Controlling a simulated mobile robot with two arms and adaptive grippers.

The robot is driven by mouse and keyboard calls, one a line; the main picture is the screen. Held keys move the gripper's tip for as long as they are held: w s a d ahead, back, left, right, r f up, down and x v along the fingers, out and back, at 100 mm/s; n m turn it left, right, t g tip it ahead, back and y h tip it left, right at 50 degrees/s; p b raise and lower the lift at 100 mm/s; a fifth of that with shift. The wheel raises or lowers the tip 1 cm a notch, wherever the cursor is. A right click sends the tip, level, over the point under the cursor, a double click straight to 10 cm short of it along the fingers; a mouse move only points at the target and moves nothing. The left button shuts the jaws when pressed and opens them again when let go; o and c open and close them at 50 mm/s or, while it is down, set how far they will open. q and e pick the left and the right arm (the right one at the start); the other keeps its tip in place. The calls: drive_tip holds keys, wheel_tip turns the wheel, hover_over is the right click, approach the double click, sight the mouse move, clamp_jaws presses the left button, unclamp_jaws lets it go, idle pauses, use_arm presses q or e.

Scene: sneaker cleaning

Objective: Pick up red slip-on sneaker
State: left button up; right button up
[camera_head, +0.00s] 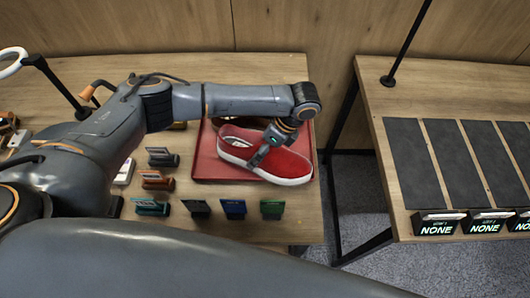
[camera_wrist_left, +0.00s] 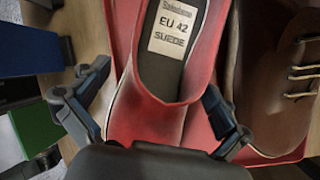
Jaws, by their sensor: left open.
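The red slip-on sneaker (camera_head: 285,162) has a white sole and lies on a red tray (camera_head: 207,160) on the left table. In the left wrist view the sneaker (camera_wrist_left: 150,110) shows a label reading EU 42 SUEDE inside its opening. My left gripper (camera_head: 262,153) is at the sneaker from above. In the wrist view the left gripper (camera_wrist_left: 155,120) is open, with one finger on each side of the sneaker. I cannot tell whether the fingers touch it. My right gripper does not show.
A brown laced shoe (camera_wrist_left: 265,90) lies beside the red one on the tray. Several small coloured blocks, including a green one (camera_head: 272,209), stand along the table's front. Across a gap, the right table (camera_head: 375,108) has dark mats (camera_head: 415,160) and displays reading NONE (camera_head: 438,229).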

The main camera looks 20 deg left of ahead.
use_arm(q)
drive_tip(key=shift+x, duration=0.8)
drive_tip(key=shift+a+f, duration=0.1)
drive_tip(key=c, duration=1.4)
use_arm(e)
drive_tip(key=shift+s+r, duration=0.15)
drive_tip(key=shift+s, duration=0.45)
